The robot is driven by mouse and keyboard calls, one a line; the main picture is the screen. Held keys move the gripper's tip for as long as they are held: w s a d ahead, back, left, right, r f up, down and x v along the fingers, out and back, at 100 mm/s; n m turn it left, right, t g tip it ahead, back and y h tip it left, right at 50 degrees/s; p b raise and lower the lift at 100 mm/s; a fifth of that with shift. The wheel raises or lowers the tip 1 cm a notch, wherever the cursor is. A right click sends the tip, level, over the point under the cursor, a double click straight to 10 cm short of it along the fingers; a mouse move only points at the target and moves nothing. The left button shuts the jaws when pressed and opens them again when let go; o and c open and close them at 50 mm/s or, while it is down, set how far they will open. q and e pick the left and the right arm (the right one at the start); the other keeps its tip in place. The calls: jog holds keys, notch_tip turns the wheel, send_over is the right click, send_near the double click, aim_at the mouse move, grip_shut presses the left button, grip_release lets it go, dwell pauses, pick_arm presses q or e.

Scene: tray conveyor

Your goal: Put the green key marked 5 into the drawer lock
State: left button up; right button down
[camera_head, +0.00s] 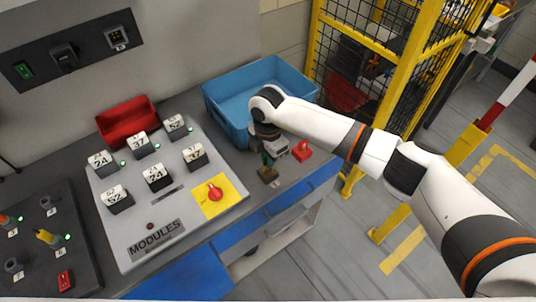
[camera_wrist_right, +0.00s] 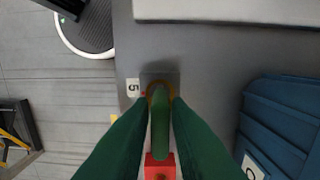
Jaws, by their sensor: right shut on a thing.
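My right gripper (camera_head: 268,154) points down over the right end of the counter. In the wrist view its two dark green fingers (camera_wrist_right: 160,112) are shut on the green key (camera_wrist_right: 160,122), which stands between them. The key's lower end is at a small block with an orange ring (camera_wrist_right: 153,86), which I take for the drawer lock; it also shows in the head view (camera_head: 268,174). A white tag marked 5 (camera_wrist_right: 133,87) lies beside the block. Whether the key is inside the lock is hidden. My left gripper is not in view.
A red block (camera_head: 301,149) is close to the right gripper. A blue bin (camera_head: 212,101) stands behind it. The modules panel (camera_head: 158,226) with a red knob is to the left. Blue drawer fronts (camera_head: 240,234) line the counter's front; a yellow fence (camera_head: 397,91) stands right.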

jog(key=shift+p, duration=0.7)
dwell(1.3)
jog(key=shift+f+b, duration=1.05)
jog(key=shift+f, duration=0.75)
jog(key=c, duration=1.3)
grip_release()
jog(key=shift+r, duration=0.15)
notch_tip(320, 180, up, 12)
jog(key=shift+f+b, duration=0.1)
jog(key=shift+b, duration=1.15)
